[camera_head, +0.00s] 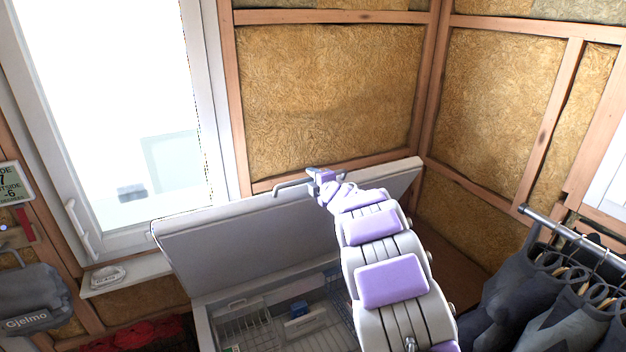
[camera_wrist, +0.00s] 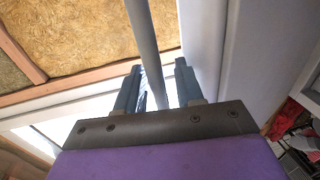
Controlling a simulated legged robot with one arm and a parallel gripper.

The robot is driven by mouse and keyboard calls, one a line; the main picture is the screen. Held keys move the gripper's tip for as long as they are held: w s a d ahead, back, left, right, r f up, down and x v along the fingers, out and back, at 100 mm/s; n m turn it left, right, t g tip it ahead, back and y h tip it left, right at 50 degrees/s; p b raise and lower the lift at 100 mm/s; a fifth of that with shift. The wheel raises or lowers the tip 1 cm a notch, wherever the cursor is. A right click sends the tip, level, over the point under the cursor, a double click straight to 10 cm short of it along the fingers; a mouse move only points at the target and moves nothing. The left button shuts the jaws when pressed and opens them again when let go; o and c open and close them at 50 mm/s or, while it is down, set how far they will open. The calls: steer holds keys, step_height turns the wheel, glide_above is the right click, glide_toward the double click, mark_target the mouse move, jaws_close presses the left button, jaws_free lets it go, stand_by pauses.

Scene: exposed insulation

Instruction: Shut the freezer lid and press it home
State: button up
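The chest freezer's lid (camera_head: 250,235) stands raised and tilted back, its pale inner side facing the head camera; it also shows as a white panel in the wrist view (camera_wrist: 205,45). A grey bar handle (camera_head: 290,187) sits at the lid's upper edge. My gripper (camera_head: 318,177) is at this handle, near the middle of the edge. In the wrist view the bar (camera_wrist: 143,35) runs between my two fingers (camera_wrist: 158,78). The fingers are apart, with a narrow gap beside the bar. My arm hides part of the lid and freezer body (camera_head: 205,322).
The open freezer holds wire baskets (camera_head: 245,325) and a blue-white item (camera_head: 298,311). A window and sill (camera_head: 125,275) are at left. Dark clothes hang on a rail (camera_head: 560,232) at right. Insulated walls (camera_head: 330,85) stand close behind the lid.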

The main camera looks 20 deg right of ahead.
steer(key=shift+a, duration=0.15)
jaws_close()
stand_by(0.4)
